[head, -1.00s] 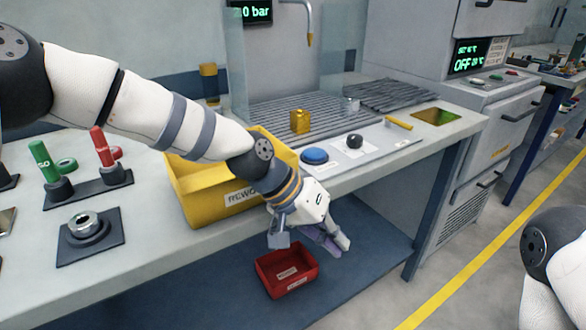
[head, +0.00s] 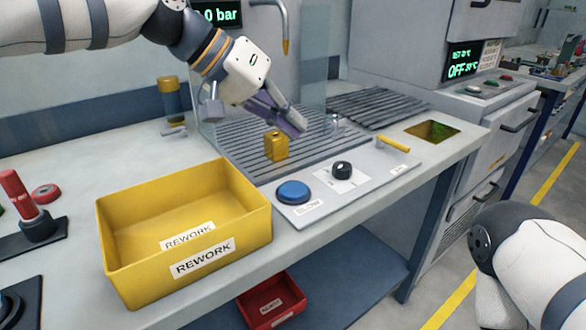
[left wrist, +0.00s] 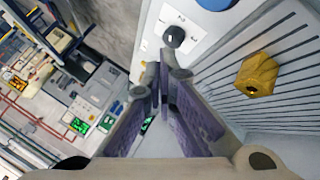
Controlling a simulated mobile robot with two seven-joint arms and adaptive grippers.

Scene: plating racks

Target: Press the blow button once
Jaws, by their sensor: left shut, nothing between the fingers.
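The blow button is a round blue button (head: 293,192) on the grey control panel at the bench's front, with a "BLOW" label beside it. It shows partly at the top edge of the left wrist view (left wrist: 214,3). My left gripper (head: 296,128) is shut and empty. In the head view it appears above the slatted tray, behind the button and apart from it. A black knob (head: 342,169) sits right of the button. A small golden block (head: 276,146) stands on the slats near the gripper. My right gripper is out of view; only part of my right arm shows.
A yellow REWORK bin (head: 240,259) stands on the bench left of the panel. A yellow-handled lever (head: 393,144) is at the panel's right. A clear screen (head: 313,60) and a spout (head: 285,45) stand behind. A red bin (head: 272,303) is below.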

